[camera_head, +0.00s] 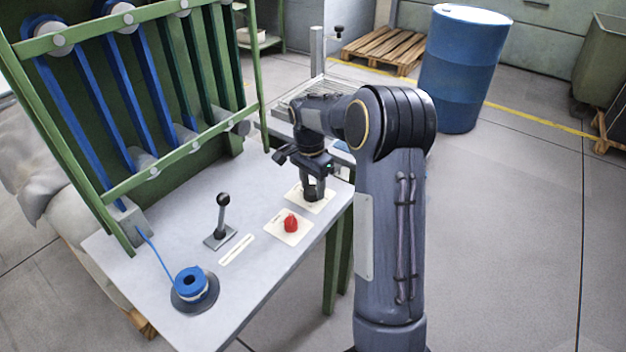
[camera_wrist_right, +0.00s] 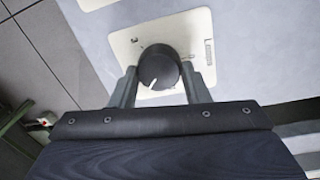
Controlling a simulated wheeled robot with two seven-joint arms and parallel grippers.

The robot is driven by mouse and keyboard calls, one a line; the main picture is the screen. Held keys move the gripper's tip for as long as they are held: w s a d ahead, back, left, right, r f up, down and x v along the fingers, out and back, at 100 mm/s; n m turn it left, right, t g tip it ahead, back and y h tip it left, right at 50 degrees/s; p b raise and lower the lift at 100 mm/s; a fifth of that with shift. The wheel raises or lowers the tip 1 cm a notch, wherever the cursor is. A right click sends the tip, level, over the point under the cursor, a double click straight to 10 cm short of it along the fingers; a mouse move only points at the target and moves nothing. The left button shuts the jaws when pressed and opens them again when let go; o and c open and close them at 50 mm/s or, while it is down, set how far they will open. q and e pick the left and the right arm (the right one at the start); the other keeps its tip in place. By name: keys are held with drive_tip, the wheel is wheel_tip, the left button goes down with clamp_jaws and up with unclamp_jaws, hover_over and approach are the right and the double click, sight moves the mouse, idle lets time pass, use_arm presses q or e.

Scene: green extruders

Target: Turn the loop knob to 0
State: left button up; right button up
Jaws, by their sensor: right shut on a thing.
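The loop knob is a round black dial (camera_wrist_right: 158,66) with a white pointer line, on a cream plate (camera_wrist_right: 199,30) in the right wrist view. My right gripper (camera_wrist_right: 160,84) has one finger on each side of the knob and is shut on it. The pointer line sits toward the lower left of the dial in the wrist view. My left gripper is not in view.
On the grey table (camera_head: 150,262), a red knob (camera_head: 291,223) on its own plate stands close beside my right gripper. A black-balled lever (camera_head: 222,215) and a blue spool (camera_head: 190,284) are farther left. A green frame (camera_head: 185,155) with blue belts rises behind.

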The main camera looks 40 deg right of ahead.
drive_tip(key=n+p, duration=0.1)
drive_tip(key=n, duration=0.2)
drive_tip(key=shift+r, duration=0.1)
drive_tip(key=n+p, duration=0.1)
drive_tip(key=n, duration=0.2)
drive_tip(key=shift+a+n, duration=0.1)
drive_tip(key=shift+n, duration=0.2)
drive_tip(key=n+p, duration=0.1)
drive_tip(key=n, duration=0.2)
drive_tip(key=shift+n+h, duration=0.3)
drive_tip(key=n, duration=0.4)
drive_tip(key=shift+a+n+t, duration=0.15)
drive_tip(key=shift+n+t, duration=0.15)
drive_tip(key=n+p, duration=0.1)
drive_tip(key=n, duration=0.5)
drive_tip(key=n+p, duration=0.1)
drive_tip(key=n, duration=0.5)
drive_tip(key=shift+s+a+t, duration=0.1)
drive_tip(key=shift+t, duration=0.3)
drive_tip(key=o, duration=1)
